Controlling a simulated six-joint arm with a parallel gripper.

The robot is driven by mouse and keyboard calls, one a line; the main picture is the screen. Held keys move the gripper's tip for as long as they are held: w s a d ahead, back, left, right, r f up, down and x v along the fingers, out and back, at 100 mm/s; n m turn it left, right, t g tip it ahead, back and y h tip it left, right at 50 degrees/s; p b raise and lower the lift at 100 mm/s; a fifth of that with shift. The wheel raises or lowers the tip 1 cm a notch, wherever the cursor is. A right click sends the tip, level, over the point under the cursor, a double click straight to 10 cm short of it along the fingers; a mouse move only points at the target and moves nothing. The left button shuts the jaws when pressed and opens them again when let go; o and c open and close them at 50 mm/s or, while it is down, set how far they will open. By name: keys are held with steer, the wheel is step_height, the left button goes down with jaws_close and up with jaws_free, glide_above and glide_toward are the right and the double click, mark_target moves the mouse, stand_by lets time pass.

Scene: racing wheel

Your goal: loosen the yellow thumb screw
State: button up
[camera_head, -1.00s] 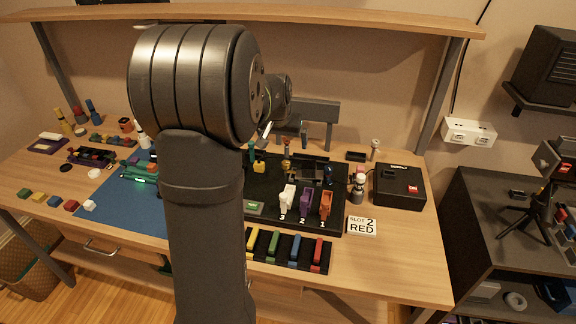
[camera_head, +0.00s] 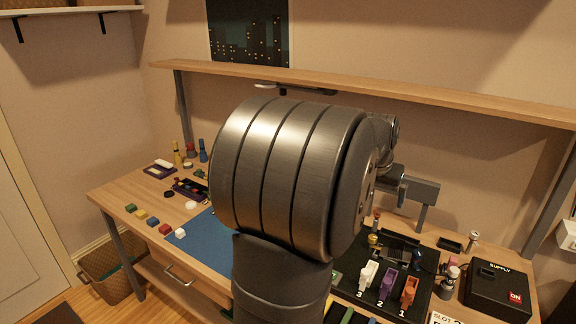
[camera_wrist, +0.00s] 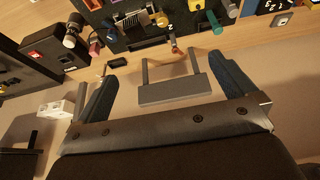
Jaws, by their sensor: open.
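A small yellow knob, which looks like the thumb screw (camera_head: 373,238), stands on the black board beside a dark clamp-like fixture (camera_head: 400,246), just right of my arm in the head view. In the wrist view the yellow screw (camera_wrist: 161,19) is near the top edge, beside the fixture (camera_wrist: 131,19). My gripper (camera_wrist: 162,68) is open and empty, its two dark fingers spread wide. The screw lies beyond the fingertips and apart from them.
A grey bar on two posts (camera_wrist: 174,91) lies across the wrist view between my fingers and the screw. A short orange-topped post (camera_head: 377,217) stands near the screw. White, purple and orange levers (camera_head: 388,284) stand in front. A black supply box (camera_head: 497,290) is at right.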

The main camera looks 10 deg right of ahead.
mark_target(373, 235)
steer(key=shift+c, duration=0.2)
steer(key=c, duration=1.1)
steer(key=w+d+f+m+g+y, duration=0.2)
steer(key=w+d+m, duration=0.4)
steer(key=m, duration=0.6)
steer(key=shift+w+f+g+y, duration=0.3)
steer(key=shift+w+f, duration=0.1)
steer(key=shift+f, duration=0.05)
steer(key=f+m, duration=0.1)
steer(key=f, duration=0.5)
steer(key=f+m, duration=0.1)
steer(key=f, duration=0.5)
steer(key=f+m, duration=0.1)
steer(key=f, duration=0.5)
steer(key=shift+w+d+g+y, duration=0.25)
steer(key=shift+w+g+y, duration=0.05)
steer(key=shift+w, duration=0.1)
steer(key=shift+c, duration=0.5)
steer(key=c, duration=0.9)
